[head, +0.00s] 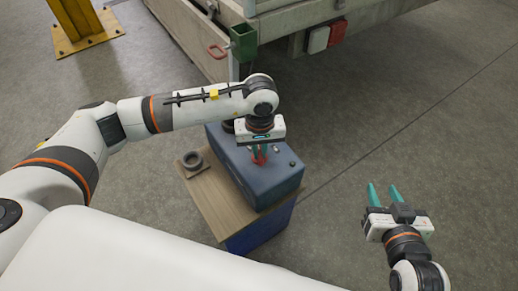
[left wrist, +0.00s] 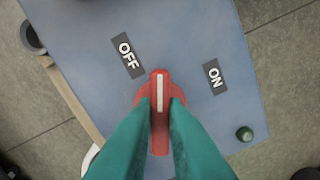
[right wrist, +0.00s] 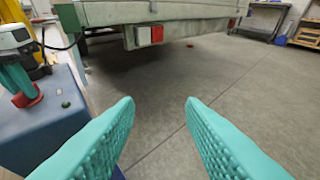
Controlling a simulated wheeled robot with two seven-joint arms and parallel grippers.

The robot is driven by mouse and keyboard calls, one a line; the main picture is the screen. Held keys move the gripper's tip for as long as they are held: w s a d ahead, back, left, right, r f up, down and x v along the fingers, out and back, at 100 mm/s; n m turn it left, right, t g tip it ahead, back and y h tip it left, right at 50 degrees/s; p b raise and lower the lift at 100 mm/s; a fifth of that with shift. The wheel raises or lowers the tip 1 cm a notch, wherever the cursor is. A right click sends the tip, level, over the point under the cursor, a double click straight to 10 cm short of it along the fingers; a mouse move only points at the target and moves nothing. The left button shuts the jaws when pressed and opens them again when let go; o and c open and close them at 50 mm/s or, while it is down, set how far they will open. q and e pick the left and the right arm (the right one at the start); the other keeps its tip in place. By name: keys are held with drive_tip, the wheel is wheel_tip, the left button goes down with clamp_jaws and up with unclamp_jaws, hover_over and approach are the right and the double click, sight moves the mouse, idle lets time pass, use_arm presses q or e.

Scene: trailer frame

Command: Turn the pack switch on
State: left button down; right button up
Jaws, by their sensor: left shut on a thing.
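The blue pack (head: 265,187) sits on a wooden-topped stand. Its red switch handle (left wrist: 159,84) has a white line pointing straight up in the left wrist view, between the OFF label (left wrist: 128,55) and the ON label (left wrist: 214,77). My left gripper (head: 259,152) comes down from above and is shut on the red handle, with one teal finger on each side. The handle's lower part is partly hidden between the fingers. A small green knob or lamp (left wrist: 244,134) is on the pack's face. My right gripper (head: 383,188) is open and empty, to the right of the pack.
A dark ring-shaped object (head: 191,160) lies on the wooden stand top (head: 207,190), left of the pack. The trailer (head: 290,28) stands behind, with a yellow post (head: 82,20) at the back left. The floor on the right is clear.

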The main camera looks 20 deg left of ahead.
use_arm(q)
drive_tip(key=shift+m+b, duration=0.4)
drive_tip(key=shift+m, duration=0.4)
drive_tip(key=shift+m+b, duration=0.5)
drive_tip(key=shift+b, duration=0.2)
drive_tip(key=shift+m+b, duration=0.55)
drive_tip(key=shift+m, duration=0.15)
drive_tip(key=shift+m+b, duration=0.45)
drive_tip(key=shift+m, duration=0.15)
use_arm(e)
wheel_tip(320, 180, up, 14)
drive_tip(key=a+t+y, duration=0.2)
drive_tip(key=t+y, duration=0.1)
drive_tip(key=t, duration=0.7)
drive_tip(key=shift+n+t+y, duration=0.3)
drive_tip(key=shift+s+a, duration=0.1)
